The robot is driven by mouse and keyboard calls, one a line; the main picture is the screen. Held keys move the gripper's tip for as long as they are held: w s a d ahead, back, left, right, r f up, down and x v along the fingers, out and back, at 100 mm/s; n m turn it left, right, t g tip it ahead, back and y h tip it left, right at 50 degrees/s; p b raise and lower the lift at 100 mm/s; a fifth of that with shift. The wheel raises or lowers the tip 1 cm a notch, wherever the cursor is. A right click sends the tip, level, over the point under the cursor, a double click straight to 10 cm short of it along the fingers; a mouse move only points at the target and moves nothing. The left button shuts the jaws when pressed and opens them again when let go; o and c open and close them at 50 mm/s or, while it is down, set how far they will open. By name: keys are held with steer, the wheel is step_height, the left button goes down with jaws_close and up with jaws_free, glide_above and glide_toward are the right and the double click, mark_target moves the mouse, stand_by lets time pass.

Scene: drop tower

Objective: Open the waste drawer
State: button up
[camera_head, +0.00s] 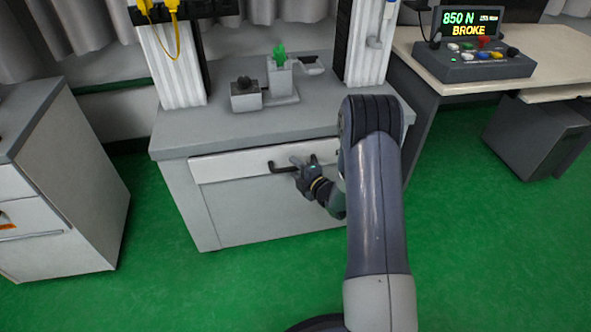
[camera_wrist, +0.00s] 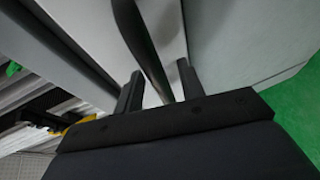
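The waste drawer (camera_head: 226,166) is a wide white front under the grey top of the drop tower's base cabinet. It looks flush with the cabinet, so it appears closed. Its dark bar handle (camera_head: 276,168) sits at the middle of the front. My gripper (camera_head: 297,164) is at the handle's right part and hides some of it. In the wrist view the handle (camera_wrist: 140,42) runs between the two fingers of my gripper (camera_wrist: 160,86). The fingers stand apart, with a visible gap on either side of the bar, so the gripper is open around it.
A grey block fixture (camera_head: 245,97) and a green piece (camera_head: 280,55) stand on the cabinet top. A white cabinet (camera_head: 75,190) stands at left. A desk at right bears a control box (camera_head: 475,62) reading "850 N BROKE". Green floor in front is clear.

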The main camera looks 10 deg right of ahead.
steer(key=shift+w, duration=0.25)
jaws_close()
stand_by(0.5)
